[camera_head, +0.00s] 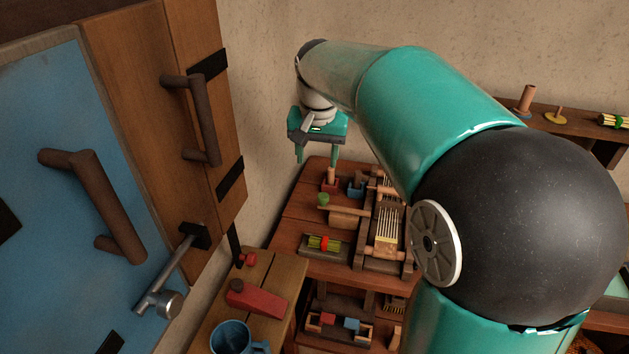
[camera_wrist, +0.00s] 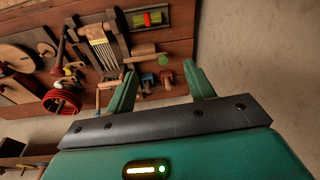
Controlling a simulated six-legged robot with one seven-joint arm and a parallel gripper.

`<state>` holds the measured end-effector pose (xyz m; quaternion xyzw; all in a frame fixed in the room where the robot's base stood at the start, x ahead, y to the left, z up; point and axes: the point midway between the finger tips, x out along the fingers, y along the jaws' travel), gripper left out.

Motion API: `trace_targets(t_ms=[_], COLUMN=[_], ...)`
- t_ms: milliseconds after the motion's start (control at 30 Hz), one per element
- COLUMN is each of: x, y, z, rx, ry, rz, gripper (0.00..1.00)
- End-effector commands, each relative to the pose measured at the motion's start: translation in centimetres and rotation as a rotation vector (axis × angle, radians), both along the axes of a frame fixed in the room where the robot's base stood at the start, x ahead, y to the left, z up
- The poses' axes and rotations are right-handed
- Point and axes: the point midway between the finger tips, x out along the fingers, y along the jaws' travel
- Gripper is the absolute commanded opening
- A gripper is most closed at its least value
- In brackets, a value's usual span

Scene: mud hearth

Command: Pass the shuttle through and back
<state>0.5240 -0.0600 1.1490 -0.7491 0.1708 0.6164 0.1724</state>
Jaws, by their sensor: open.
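A small wooden loom (camera_head: 388,232) with pale warp threads stands on the brown table beyond the cupboard. It also shows at the upper left in the wrist view (camera_wrist: 101,45). A light wooden piece (camera_head: 346,219) lies at the loom's left side, by a rod with a green knob (camera_head: 323,199); that knob also shows in the wrist view (camera_wrist: 163,59). I cannot tell for sure which piece is the shuttle. My gripper (camera_head: 317,153) is open and empty, pointing down above the table's far left part. Its two green fingers are apart in the wrist view (camera_wrist: 162,85).
A red holder (camera_head: 330,184) and a blue holder (camera_head: 356,188) stand behind the loom's left side. A banded bundle (camera_head: 323,243) lies in front. The cupboard's handles (camera_head: 205,118) jut out at left. A blue mug (camera_head: 231,338) stands at the near edge.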

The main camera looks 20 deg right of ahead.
Motion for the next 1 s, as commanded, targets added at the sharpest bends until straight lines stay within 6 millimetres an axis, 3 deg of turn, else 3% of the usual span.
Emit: trace_targets(t_ms=[33,200,400,733,1000], x=[2.0,7.1,11.0,12.2,12.4], y=[-0.9,-3.7,-6.6,-7.6,-7.5], z=[-0.9,-4.1,-7.8,-10.7,-15.7], rx=[0.010,0.041,0.068,0.076,0.077], ry=[0.024,0.096,0.155,0.177,0.179], rz=[-0.037,-0.164,-0.282,-0.325,-0.325], gripper=[0.54,0.54,0.54,0.54,0.54])
